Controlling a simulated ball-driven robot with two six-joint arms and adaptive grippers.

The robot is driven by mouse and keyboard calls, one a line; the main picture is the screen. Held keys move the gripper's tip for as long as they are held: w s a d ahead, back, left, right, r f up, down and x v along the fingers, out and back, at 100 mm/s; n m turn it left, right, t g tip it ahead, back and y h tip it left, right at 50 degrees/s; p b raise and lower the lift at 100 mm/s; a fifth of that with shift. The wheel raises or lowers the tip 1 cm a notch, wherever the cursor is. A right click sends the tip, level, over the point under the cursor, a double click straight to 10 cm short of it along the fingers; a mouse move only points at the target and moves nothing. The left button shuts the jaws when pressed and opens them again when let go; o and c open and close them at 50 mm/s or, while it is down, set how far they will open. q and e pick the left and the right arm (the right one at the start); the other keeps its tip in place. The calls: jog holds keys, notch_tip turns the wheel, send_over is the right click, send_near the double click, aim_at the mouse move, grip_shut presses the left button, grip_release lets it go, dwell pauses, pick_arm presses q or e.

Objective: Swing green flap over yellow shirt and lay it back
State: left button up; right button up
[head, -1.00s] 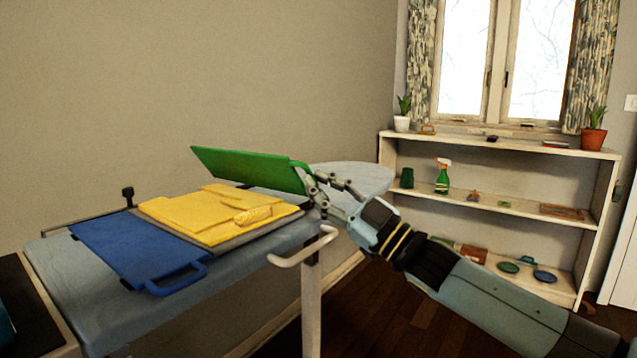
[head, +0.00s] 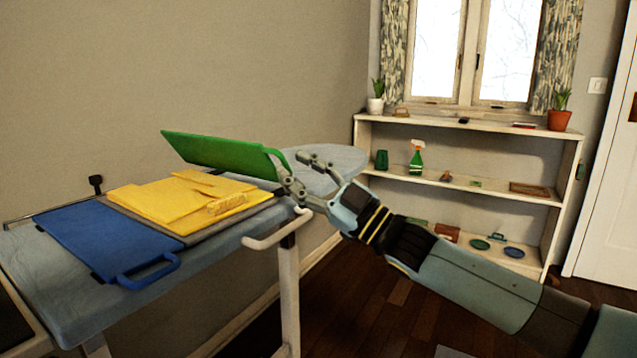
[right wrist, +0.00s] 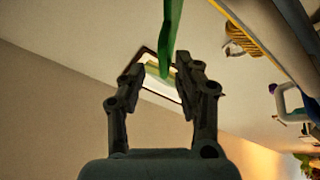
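The green flap (head: 220,154) is raised and tilted at the far side of the folded yellow shirt (head: 165,202). The shirt lies on the grey middle panel (head: 200,234) of the folding board, beside the flat blue flap (head: 100,240). My right gripper (head: 304,173) is at the green flap's handle end, with its fingers spread apart. In the right wrist view, the green flap's edge (right wrist: 171,35) comes between the two fingers, with gaps showing on both sides. My left gripper is not in view.
The board lies on a blue-grey ironing board (head: 50,290) with a pale rail (head: 270,241) at its near right end. A white shelf (head: 460,185) with small items stands behind my right arm. Open floor lies between them.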

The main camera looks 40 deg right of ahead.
jog(key=v, duration=1)
jog(key=shift+s, duration=0.35)
jog(key=shift+d, duration=0.15)
